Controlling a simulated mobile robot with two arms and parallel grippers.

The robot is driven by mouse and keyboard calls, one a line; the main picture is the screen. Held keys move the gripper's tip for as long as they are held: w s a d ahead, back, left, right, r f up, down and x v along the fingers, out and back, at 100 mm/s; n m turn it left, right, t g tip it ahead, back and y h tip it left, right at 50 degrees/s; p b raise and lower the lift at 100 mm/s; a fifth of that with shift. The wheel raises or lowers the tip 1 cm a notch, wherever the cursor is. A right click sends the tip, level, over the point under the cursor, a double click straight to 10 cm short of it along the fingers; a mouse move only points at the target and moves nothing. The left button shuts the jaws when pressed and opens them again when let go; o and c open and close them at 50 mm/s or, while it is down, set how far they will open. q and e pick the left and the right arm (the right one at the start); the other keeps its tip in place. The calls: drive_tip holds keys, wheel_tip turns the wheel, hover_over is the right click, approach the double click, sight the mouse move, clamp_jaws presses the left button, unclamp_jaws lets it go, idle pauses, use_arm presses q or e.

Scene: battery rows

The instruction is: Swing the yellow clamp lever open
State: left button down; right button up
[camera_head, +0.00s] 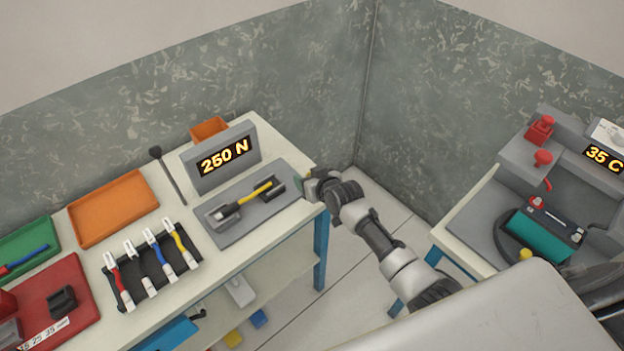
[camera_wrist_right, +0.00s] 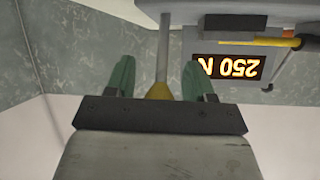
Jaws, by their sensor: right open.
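In the right wrist view a grey rod with a yellow end, the yellow clamp lever (camera_wrist_right: 160,91), runs from the grey fixture (camera_wrist_right: 215,18) down between my right gripper's green fingers. My right gripper (camera_wrist_right: 160,78) is open, with a gap on each side of the lever. In the head view the right gripper (camera_head: 301,183) is at the right end of the grey fixture plate (camera_head: 228,237) and hides the lever. A yellow cable with a black end (camera_head: 255,193) lies across the fixture's dark holders; its yellow part shows in the wrist view (camera_wrist_right: 307,43). My left gripper is not in view.
A display reading 250 N (camera_head: 224,157) stands behind the plate. A rack of several cables (camera_head: 150,265), an orange tray (camera_head: 113,208) and a red tray (camera_head: 75,320) are left. A second station with a yellow knob (camera_head: 525,254) stands right, across a floor gap.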

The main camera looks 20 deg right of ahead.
drive_tip(key=v, duration=1.1)
drive_tip(key=shift+f, duration=0.15)
drive_tip(key=s+d+f+g+h, duration=0.1)
drive_tip(key=s+f+g, duration=0.1)
drive_tip(key=s+f, duration=0.5)
drive_tip(key=s+f+g, duration=0.2)
drive_tip(key=s+f, duration=0.2)
drive_tip(key=f, duration=0.8)
drive_tip(key=s+d+f+g+h, duration=0.1)
drive_tip(key=s+f+g, duration=0.1)
drive_tip(key=s+f, duration=0.5)
drive_tip(key=s+f+g, duration=0.1)
drive_tip(key=s+f, duration=0.4)
drive_tip(key=s, duration=0.3)
drive_tip(key=s+f+g, duration=0.2)
drive_tip(key=s+f, duration=0.3)
drive_tip(key=s, duration=0.4)
drive_tip(key=s+a+f+n+g, duration=0.1)
drive_tip(key=s+f+g, duration=0.1)
drive_tip(key=s+f, duration=0.3)
drive_tip(key=s, duration=0.4)
drive_tip(key=shift+h+b, duration=0.3)
drive_tip(key=shift+h, duration=0.1)
